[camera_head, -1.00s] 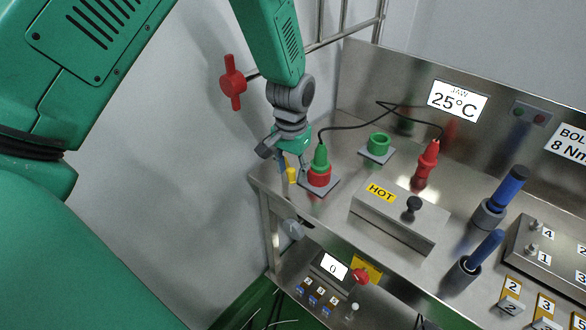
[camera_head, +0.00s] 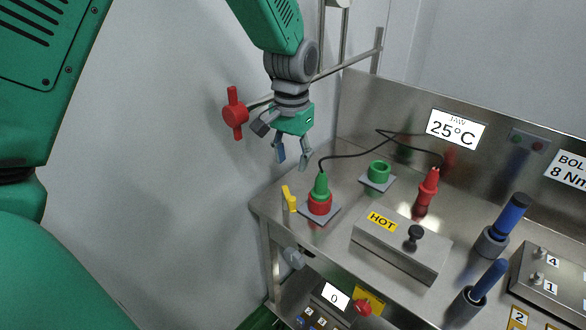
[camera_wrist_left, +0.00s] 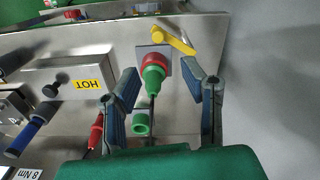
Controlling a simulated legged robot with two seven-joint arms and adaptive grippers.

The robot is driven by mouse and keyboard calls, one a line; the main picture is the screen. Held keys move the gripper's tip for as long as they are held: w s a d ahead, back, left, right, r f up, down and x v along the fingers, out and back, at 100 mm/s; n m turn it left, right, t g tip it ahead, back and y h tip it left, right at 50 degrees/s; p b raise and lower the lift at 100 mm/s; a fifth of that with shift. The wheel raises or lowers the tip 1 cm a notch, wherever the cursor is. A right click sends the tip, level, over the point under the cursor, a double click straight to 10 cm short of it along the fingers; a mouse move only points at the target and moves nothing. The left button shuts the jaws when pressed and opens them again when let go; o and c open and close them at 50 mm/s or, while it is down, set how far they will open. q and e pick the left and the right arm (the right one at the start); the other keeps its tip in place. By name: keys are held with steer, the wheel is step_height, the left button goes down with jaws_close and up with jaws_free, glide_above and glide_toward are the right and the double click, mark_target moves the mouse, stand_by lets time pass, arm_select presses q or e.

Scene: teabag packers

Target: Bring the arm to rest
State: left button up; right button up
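My left gripper (camera_head: 292,158) is open and empty, pointing down above the left end of the steel bench (camera_head: 335,237). Its two fingers also show spread apart in the left wrist view (camera_wrist_left: 165,100). Below it, a green plug (camera_head: 320,186) sits in a red socket (camera_head: 319,205) on a square plate, with a black cable rising from it. The same plug (camera_wrist_left: 153,78) lies between the fingers in the left wrist view, clear of them. A yellow lever (camera_head: 289,198) is beside the red socket. My right gripper is not in view.
An empty green socket (camera_head: 379,169), a red probe (camera_head: 429,184), a box labelled HOT (camera_head: 399,246) and blue-handled tools (camera_head: 508,214) stand on the bench. A red valve handle (camera_head: 235,113) and rails are close behind the left gripper. The floor left of the bench looks clear.

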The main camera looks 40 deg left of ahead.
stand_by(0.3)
arm_select(q)
steer(key=s+d+f+b, duration=0.1)
steer(key=s+f+b, duration=0.1)
steer(key=s+f, duration=0.65)
steer(key=s+d+f+b, duration=0.15)
steer(key=s+f, duration=0.25)
steer(key=f, duration=1)
steer(key=s+d+f, duration=0.1)
steer(key=s+f, duration=0.3)
steer(key=s, duration=0.3)
steer(key=s+d+f+m+b, duration=0.1)
steer(key=s+f, duration=0.3)
steer(key=s, duration=0.4)
steer(key=shift+s+d+f+m+t+b, duration=0.25)
steer(key=shift+d+m+t+b, duration=0.05)
steer(key=shift+w, duration=0.15)
